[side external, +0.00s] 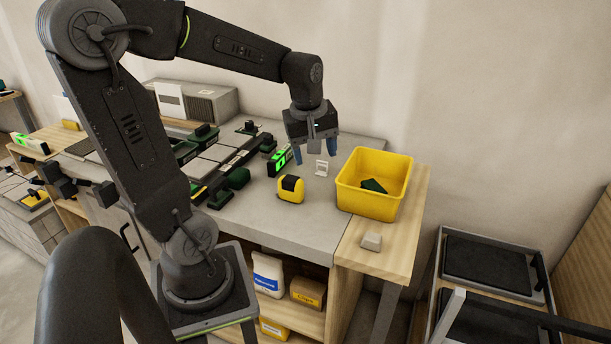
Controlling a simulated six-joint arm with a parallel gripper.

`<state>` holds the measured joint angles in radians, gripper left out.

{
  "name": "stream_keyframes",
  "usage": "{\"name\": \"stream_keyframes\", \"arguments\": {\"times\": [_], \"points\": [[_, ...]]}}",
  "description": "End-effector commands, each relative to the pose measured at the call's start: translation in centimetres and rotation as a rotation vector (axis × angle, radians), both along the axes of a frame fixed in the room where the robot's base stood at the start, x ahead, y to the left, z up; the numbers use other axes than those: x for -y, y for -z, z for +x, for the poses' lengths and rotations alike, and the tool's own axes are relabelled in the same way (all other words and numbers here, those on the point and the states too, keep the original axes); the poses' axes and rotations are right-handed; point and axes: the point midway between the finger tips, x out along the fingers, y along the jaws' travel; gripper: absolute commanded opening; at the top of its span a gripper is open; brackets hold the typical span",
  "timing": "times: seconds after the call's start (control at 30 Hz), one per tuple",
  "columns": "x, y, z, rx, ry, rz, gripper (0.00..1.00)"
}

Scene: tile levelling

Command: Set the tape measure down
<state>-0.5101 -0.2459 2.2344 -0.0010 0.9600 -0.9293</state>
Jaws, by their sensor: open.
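The yellow and black tape measure (291,190) sits upright on the grey slab (285,222) of the workbench, left of the yellow bin. My gripper (318,159) is above and to the right of it, pointing down with its blue-tipped fingers apart. Nothing shows between the fingers. The gripper looks clear of the tape measure.
A yellow bin (352,196) with a dark green piece inside stands at the right. Tiles with dark green tools fill the left.

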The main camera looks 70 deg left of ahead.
Motion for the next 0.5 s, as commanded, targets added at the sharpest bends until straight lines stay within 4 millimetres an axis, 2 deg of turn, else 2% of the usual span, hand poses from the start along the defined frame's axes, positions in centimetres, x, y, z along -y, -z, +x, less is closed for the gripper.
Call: {"name": "stream_keyframes", "arguments": {"times": [0.03, 0.1, 0.2, 0.33, 0.5], "points": [[3.1, -1.0, -0.6, 0.035, 0.217, 0.049, 0.64], [6.5, -1.8, -1.8, 0.073, 0.507, 0.12, 0.64], [10.3, -2.5, -3.7, 0.122, 0.867, 0.22, 0.64], [13.2, -2.8, -5.8, 0.172, 1.194, 0.324, 0.64], [14.6, -2.8, -7.0, 0.199, 1.373, 0.39, 0.64]]}}
